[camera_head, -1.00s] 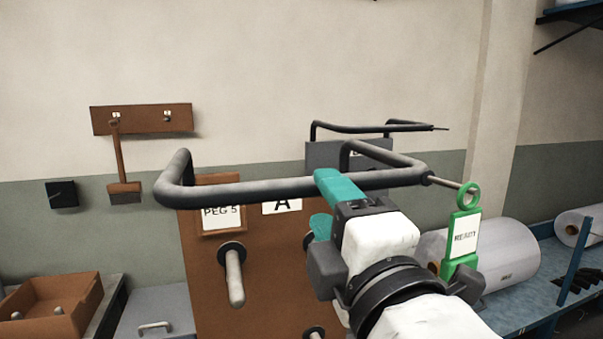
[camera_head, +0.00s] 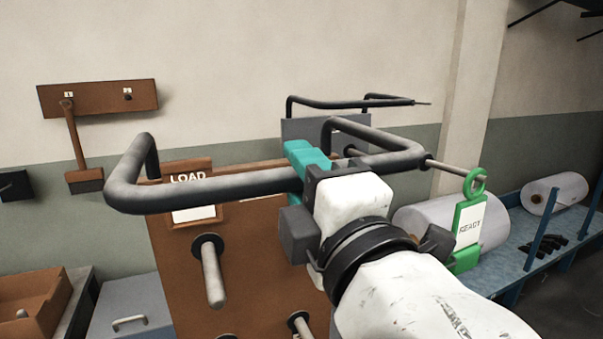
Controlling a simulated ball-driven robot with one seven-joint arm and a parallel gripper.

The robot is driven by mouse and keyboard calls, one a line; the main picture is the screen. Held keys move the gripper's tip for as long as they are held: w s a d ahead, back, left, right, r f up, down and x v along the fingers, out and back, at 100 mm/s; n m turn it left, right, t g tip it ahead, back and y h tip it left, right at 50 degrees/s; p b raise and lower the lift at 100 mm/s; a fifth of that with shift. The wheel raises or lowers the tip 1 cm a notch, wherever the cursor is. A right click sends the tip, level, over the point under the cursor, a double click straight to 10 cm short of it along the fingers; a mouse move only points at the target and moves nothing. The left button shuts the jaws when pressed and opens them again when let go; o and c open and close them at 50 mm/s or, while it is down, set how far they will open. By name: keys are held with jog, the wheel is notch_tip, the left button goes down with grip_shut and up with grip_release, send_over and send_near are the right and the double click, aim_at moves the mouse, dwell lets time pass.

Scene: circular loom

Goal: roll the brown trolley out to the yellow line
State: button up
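The brown trolley (camera_head: 265,255) stands in the middle, its upright brown panel facing me with pegs sticking out. Its panel carries the lettering LOAD and a white card. A dark grey tubular handle (camera_head: 205,190) loops out from its top towards me. My gripper (camera_head: 307,165) is at the handle's near bar, right of its middle. Its teal fingers are closed round the bar, partly hidden by the gripper's own body. A green READY tag (camera_head: 467,235) hangs by its ring at a thin rod at the handle's right end. The yellow line and the floor under the trolley are not in view.
A grey trolley (camera_head: 297,129) with a similar handle stands behind. A blue bench (camera_head: 535,232) with large white rolls (camera_head: 555,193) is on the right. A brown box (camera_head: 38,303) and a grey lidded box (camera_head: 135,315) are at lower left. A brown tool rack (camera_head: 97,98) hangs on the wall.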

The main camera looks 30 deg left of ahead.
jog(key=shift+f, duration=0.15)
grip_shut()
jog(key=shift+f, duration=0.15)
dwell(0.7)
